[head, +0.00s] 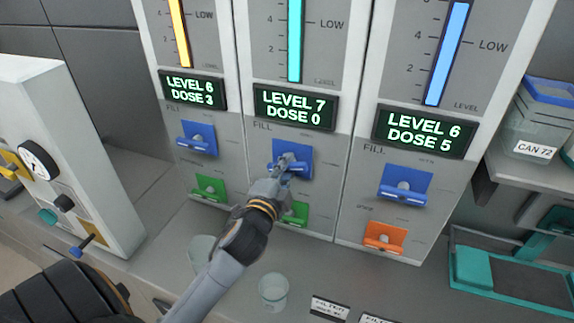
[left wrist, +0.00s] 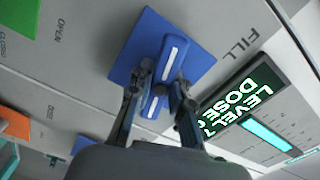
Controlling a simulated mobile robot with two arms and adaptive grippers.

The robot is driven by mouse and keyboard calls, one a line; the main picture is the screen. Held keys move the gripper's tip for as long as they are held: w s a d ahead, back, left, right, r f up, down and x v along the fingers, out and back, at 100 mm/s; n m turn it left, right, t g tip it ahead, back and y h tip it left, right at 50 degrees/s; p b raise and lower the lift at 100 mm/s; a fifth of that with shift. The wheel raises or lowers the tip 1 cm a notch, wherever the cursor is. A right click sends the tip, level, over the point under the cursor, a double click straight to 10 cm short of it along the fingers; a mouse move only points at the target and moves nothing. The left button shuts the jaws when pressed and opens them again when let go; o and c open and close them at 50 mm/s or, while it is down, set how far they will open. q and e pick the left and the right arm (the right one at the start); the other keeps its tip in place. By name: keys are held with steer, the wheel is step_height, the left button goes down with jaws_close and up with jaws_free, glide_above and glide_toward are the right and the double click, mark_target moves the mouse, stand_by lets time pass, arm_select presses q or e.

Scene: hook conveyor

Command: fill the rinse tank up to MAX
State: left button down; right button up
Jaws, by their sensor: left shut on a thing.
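The middle tank panel has a teal level bar (head: 294,40) and a display (head: 295,106) that reads LEVEL 7, DOSE 0. Below it, under the word FILL, is a blue lever (head: 303,153). My left gripper (head: 286,166) is shut on this lever, and the left wrist view shows its fingers (left wrist: 158,98) on either side of the blue handle (left wrist: 172,58). A green lever (head: 297,213) sits below, partly behind my arm. The tank names and MAX marks are out of view, so I cannot tell which tank is the rinse tank. My right gripper is not in view.
The left panel display (head: 193,89) reads LEVEL 6, DOSE 3; the right one (head: 425,132) reads LEVEL 6, DOSE 5. Both have blue levers (head: 198,138) (head: 405,186). A clear cup (head: 273,291) stands on the counter. A teal tray (head: 473,267) lies at right.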

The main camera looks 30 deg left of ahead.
arm_select(q)
steer(key=n+p, duration=0.1)
steer(key=n, duration=0.3)
steer(key=shift+n+p, duration=0.3)
steer(key=shift+n, duration=0.4)
steer(key=c, duration=1.2)
jaws_free()
steer(key=shift+s, duration=0.15)
steer(key=v, duration=1.2)
